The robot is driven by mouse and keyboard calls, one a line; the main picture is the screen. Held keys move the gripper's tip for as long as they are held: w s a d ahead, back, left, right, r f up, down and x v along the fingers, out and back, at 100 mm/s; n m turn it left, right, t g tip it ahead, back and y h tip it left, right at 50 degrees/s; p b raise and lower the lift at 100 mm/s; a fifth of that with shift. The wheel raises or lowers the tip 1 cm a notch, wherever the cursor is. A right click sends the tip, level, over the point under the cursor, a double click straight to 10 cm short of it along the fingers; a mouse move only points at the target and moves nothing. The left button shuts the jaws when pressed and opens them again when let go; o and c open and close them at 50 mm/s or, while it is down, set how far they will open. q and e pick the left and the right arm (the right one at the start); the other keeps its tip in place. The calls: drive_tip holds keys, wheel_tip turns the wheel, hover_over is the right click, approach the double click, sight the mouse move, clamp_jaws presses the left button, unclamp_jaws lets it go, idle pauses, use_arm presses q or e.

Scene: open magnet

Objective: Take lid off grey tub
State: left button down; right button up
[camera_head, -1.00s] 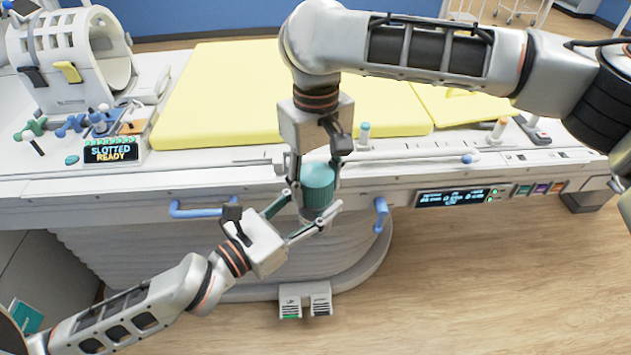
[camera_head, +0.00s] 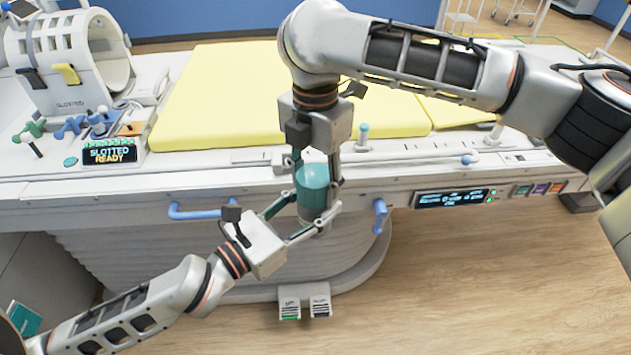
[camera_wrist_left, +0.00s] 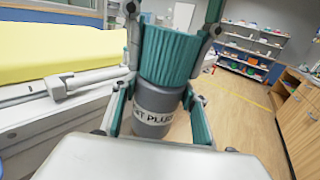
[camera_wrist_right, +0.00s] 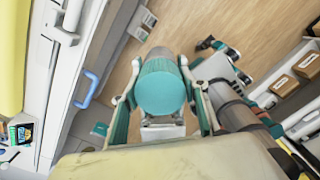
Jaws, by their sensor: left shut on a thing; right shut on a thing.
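The grey tub (camera_wrist_left: 155,103) with a printed label is held upright in the air in front of the table's edge. Its ribbed teal lid (camera_wrist_left: 170,52) sits on top of it; it also shows in the head view (camera_head: 313,178) and in the right wrist view (camera_wrist_right: 160,92). My left gripper (camera_head: 312,220) is shut around the tub's body from the lower left. My right gripper (camera_head: 315,190) comes from above and is shut on the lid's sides. The tub is mostly hidden by the fingers in the head view.
The scanner table with a yellow pad (camera_head: 220,90) lies behind the grippers. Blue handles (camera_head: 380,215) stick out of its front edge on both sides of the tub. The floor at right is clear.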

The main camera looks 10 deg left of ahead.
use_arm(q)
drive_tip(key=shift+s+d+r, duration=0.2)
drive_tip(key=shift+s+d, duration=0.05)
drive_tip(key=shift+s, duration=0.05)
use_arm(e)
drive_tip(key=n, duration=0.5)
drive_tip(key=shift+w+a+r+n, duration=0.1)
drive_tip(key=shift+w+n, duration=0.05)
drive_tip(key=shift+n, duration=0.25)
drive_tip(key=n, duration=1.1)
drive_tip(key=shift+a+n, duration=0.1)
drive_tip(key=shift+n, duration=0.2)
drive_tip(key=shift+r, duration=0.2)
use_arm(q)
drive_tip(key=shift+f, duration=0.1)
use_arm(e)
drive_tip(key=shift+r, duration=0.8)
use_arm(q)
drive_tip(key=shift+w+a, duration=0.2)
use_arm(e)
drive_tip(key=shift+r, duration=0.1)
